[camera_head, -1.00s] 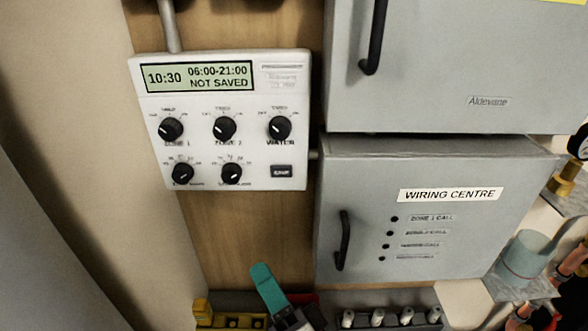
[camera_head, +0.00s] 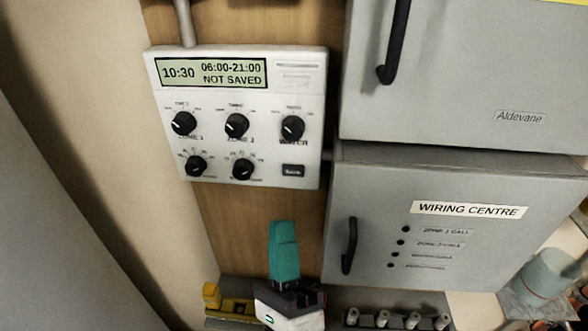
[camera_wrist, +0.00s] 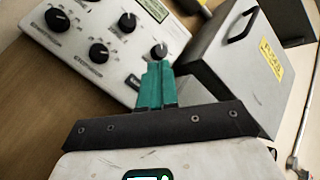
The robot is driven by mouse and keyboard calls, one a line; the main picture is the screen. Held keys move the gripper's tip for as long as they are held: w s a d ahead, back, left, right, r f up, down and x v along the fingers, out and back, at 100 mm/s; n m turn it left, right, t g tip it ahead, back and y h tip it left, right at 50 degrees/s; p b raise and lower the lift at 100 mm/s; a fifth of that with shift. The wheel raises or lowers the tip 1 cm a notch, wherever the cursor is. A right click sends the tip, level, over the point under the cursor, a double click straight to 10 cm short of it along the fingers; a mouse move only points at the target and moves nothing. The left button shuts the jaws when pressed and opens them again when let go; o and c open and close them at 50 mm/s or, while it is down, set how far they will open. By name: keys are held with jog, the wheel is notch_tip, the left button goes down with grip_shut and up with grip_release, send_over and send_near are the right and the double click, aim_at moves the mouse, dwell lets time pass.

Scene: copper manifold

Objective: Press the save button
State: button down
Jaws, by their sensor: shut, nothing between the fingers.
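The white control panel (camera_head: 220,104) is on the wooden board at the upper left in the head view. Its display (camera_head: 211,74) reads 10:30, 06:00-21:00 and NOT SAVED. The dark save button (camera_head: 292,171) is at the panel's lower right. My gripper (camera_head: 284,226) has teal fingers, shut and empty, below the button and apart from it in the head view. In the wrist view the teal fingers (camera_wrist: 158,70) point up toward the panel (camera_wrist: 110,38), with a knob (camera_wrist: 159,51) just beyond their tips. The fingers cover most of the save button there; only a dark edge shows beside them.
The grey wiring centre box (camera_head: 375,190) with a black handle (camera_head: 349,246) stands right of the panel. A larger grey cabinet (camera_head: 450,80) is above it. A rail with small fittings (camera_head: 400,319) and a yellow part (camera_head: 212,294) lie below. Bare board separates gripper and panel.

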aim_at(293, 170)
jog(key=w+b, duration=0.2)
jog(key=w, duration=0.6)
jog(key=shift+w+d, duration=0.15)
jog(key=shift+w, duration=0.2)
jog(key=shift+w+b, duration=0.1)
jog(key=shift+b, duration=0.2)
dwell(1.5)
jog(key=shift+w, duration=0.3)
jog(key=shift+w+b, duration=0.3)
jog(key=shift+w, duration=0.05)
dwell(0.7)
jog(key=shift+s, duration=0.1)
jog(key=shift+s+p, duration=0.3)
jog(key=shift+s, duration=0.4)
